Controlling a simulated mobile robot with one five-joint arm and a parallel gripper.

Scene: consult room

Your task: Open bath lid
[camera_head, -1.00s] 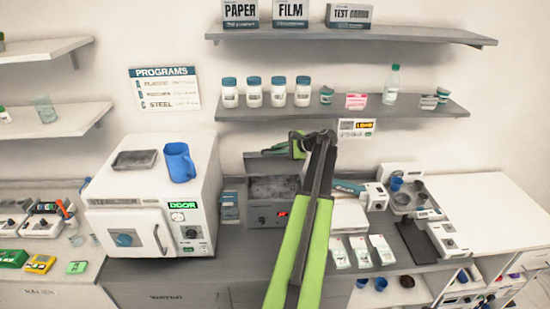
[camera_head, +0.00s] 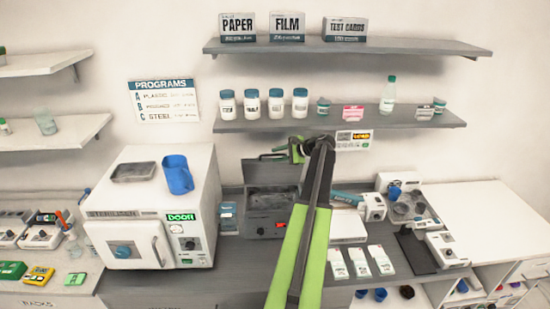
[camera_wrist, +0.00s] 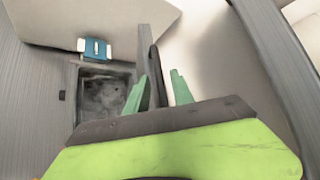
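The bath (camera_head: 264,222) is a grey box with a red display, on the dark counter right of the white steriliser. Its dark basin is uncovered; it also shows in the wrist view (camera_wrist: 103,92). The bath lid (camera_head: 267,171) stands raised along the basin's back edge. My gripper (camera_head: 299,149) is at the upper right end of the lid. In the wrist view its two green fingers (camera_wrist: 158,82) are apart, with a dark upright strip, seemingly the lid on edge, between them. Whether they touch it I cannot tell. My arm hides the bath's right side.
The steriliser (camera_head: 150,215) bears a blue mug (camera_head: 177,174) and a grey tray (camera_head: 134,171). A blue-and-white packet (camera_head: 228,217) stands between steriliser and bath. A shelf (camera_head: 340,125) with jars hangs above my gripper. White packets (camera_head: 360,260) and devices lie to the right.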

